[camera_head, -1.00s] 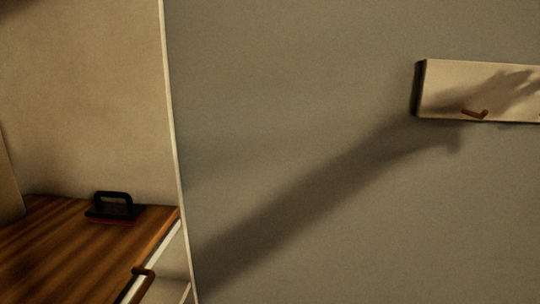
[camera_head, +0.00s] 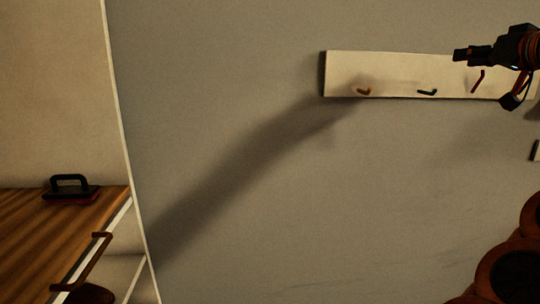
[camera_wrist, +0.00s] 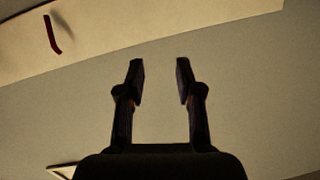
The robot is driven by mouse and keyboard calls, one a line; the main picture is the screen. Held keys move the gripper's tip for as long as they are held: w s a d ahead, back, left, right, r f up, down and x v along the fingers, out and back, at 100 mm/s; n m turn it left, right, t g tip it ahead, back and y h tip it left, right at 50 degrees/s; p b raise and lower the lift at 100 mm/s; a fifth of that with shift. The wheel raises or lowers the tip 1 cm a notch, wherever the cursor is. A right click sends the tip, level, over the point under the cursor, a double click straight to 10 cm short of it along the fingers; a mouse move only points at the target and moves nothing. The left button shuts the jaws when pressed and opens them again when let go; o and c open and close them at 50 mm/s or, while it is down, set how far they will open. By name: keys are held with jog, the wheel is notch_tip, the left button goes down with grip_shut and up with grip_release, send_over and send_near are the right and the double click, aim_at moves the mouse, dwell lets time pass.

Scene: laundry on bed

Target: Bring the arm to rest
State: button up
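My gripper (camera_wrist: 160,82) shows in the wrist view with its two dark fingers apart and nothing between them. A grey wall lies beyond the fingers. In the head view my gripper (camera_head: 462,55) is at the upper right, in front of the right part of a pale hook board (camera_head: 390,75) on the wall. I cannot tell whether it touches the board. The board also fills the top left of the wrist view (camera_wrist: 120,35), with one red hook (camera_wrist: 52,35). Parts of my arm show at the right edge of the head view.
The board carries several small hooks, among them a brown one (camera_head: 363,92) and a dark one (camera_head: 427,92). At the left, a wooden countertop (camera_head: 30,235) holds a black-handled object (camera_head: 70,190). The grey wall (camera_head: 260,220) below the board is bare.

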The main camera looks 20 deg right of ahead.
jog(key=w+a+f+n+g+y, duration=0.1)
jog(key=w+a+f+y, duration=0.15)
jog(key=a, duration=0.45)
jog(key=w+a+f+n+g+y, duration=0.1)
jog(key=w+a+f+n, duration=0.1)
jog(key=w+a, duration=0.35)
jog(key=w+a+f+n+g+y, duration=0.1)
jog(key=w+a+f+g+y, duration=0.15)
jog(key=a, duration=0.65)
jog(key=s+a+f+n+g, duration=0.2)
jog(key=a+f+g, duration=0.3)
jog(key=a+f, duration=1.2)
jog(key=s+a+f+g, duration=0.2)
jog(key=s+a+f, duration=0.25)
jog(key=f, duration=0.25)
jog(key=s+a+f+g, duration=0.3)
jog(key=s+f, duration=0.3)
jog(key=f, duration=0.1)
jog(key=s+d+f+m+g+h, duration=0.1)
jog(key=s+f+m+g+h, duration=0.3)
jog(key=s+f, duration=1.2)
jog(key=s+r+n+p, duration=0.2)
jog(key=s+r+p, duration=0.1)
jog(key=r+p, duration=1.8)
notch_tip(320, 180, up, 3)
jog(key=shift+d+r+y, duration=0.1)
jog(key=shift+d+y, duration=0.05)
jog(key=shift+y, duration=0.25)
